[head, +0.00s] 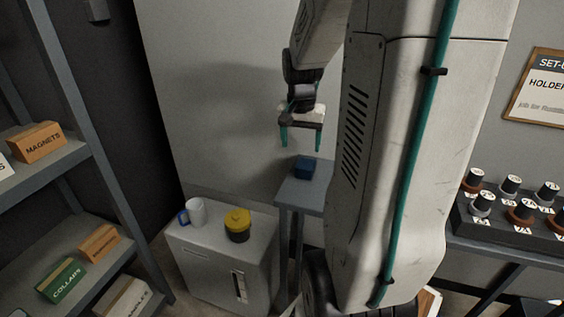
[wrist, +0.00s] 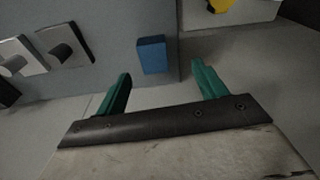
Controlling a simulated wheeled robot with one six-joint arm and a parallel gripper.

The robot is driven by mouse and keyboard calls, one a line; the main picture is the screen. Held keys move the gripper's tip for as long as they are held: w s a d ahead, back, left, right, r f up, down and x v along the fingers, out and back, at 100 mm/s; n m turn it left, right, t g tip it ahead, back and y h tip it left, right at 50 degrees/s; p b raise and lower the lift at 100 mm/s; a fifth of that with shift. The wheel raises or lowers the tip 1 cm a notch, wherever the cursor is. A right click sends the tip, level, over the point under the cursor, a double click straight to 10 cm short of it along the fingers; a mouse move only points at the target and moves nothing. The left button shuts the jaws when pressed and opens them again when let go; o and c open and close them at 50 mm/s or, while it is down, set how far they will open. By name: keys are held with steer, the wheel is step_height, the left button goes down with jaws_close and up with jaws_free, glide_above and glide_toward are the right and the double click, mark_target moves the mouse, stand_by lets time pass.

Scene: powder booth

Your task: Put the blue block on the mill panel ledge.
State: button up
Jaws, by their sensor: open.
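The blue block (head: 304,167) sits near the left end of a grey surface (head: 300,193) in the head view. In the wrist view the blue block (wrist: 152,54) lies close to the edge of that grey surface, beyond my fingertips. My gripper (head: 301,141) is above the block in the head view, fingers pointing down, open and empty. In the wrist view my gripper's green fingers (wrist: 160,80) are spread apart with nothing between them. I cannot tell which surface is the mill panel ledge; much of the grey surface is hidden behind my arm.
A white cabinet (head: 215,262) holds a mug (head: 196,212) and a yellow-and-black canister (head: 238,225). Shelves at the left hold labelled boxes, including MAGNETS (head: 38,143). A rack of tool holders (head: 515,215) stands at the right.

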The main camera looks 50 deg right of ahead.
mark_target(306, 164)
steer(key=d+f, duration=0.1)
steer(key=d+m, duration=0.1)
steer(key=shift+s+d+f, duration=0.2)
steer(key=shift+d+f, duration=0.15)
step_height(306, 164, down, 8)
steer(key=shift+w+r, duration=0.1)
steer(key=shift+r, duration=0.15)
steer(key=c, duration=1.3)
steer(key=shift+c, duration=0.2)
steer(key=shift+r, duration=0.1)
step_height(306, 164, up, 10)
steer(key=shift+f, duration=0.1)
